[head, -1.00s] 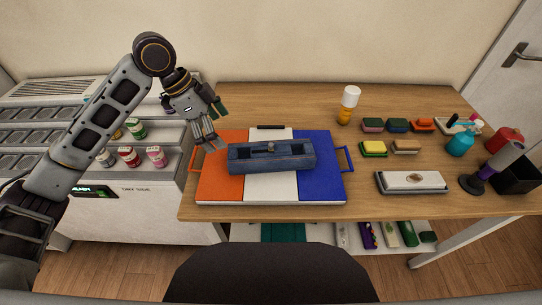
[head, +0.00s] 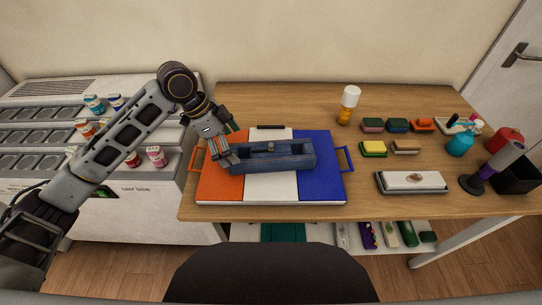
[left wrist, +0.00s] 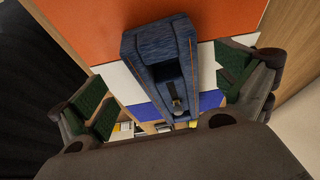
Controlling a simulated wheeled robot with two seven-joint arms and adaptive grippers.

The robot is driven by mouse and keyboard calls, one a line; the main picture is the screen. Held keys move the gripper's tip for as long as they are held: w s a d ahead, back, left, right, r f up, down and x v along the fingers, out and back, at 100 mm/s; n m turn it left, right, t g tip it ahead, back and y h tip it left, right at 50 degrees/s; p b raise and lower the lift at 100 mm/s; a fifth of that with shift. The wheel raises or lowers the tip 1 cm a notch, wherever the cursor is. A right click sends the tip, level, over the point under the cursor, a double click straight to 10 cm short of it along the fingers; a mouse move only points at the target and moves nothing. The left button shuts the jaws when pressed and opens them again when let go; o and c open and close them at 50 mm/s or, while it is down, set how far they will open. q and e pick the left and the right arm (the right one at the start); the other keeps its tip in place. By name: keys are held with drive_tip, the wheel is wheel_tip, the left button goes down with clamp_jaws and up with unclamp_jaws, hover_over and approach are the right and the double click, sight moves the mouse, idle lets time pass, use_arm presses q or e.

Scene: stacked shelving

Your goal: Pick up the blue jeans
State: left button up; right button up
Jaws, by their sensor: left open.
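The blue jeans appear as a long blue denim-textured, box-like piece (head: 285,157) with a recess along its top. It lies across the orange, white and blue board (head: 270,188). My left gripper (head: 229,158) is at its left end, over the orange part of the board. In the left wrist view the denim piece (left wrist: 150,48) lies lengthwise between the two green-padded fingers of my gripper (left wrist: 160,88). The fingers are spread wide, with a gap on each side of it. My right gripper is not in view.
The board has an orange handle at left and a blue handle (head: 345,160) at right. To the right are sponges (head: 373,149), a grey tray (head: 411,182), and a blue spray bottle (head: 460,143). A yellow-and-white bottle (head: 348,104) stands behind. A shelf unit with small cups (head: 156,156) stands left.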

sight(237, 153)
use_arm(q)
drive_tip(key=shift+w+a+x, duration=0.1)
drive_tip(key=shift+x, duration=1.2)
drive_tip(key=shift+w+a+x, duration=0.1)
drive_tip(key=shift+a+x, duration=0.05)
drive_tip(key=shift+x, duration=1.15)
drive_tip(key=shift+f, duration=0.1)
drive_tip(key=c, duration=1.1)
drive_tip(key=shift+r, duration=0.2)
wheel_tip(237, 153, up, 10)
drive_tip(key=shift+f, duration=0.15)
drive_tip(key=shift+f, duration=3.85)
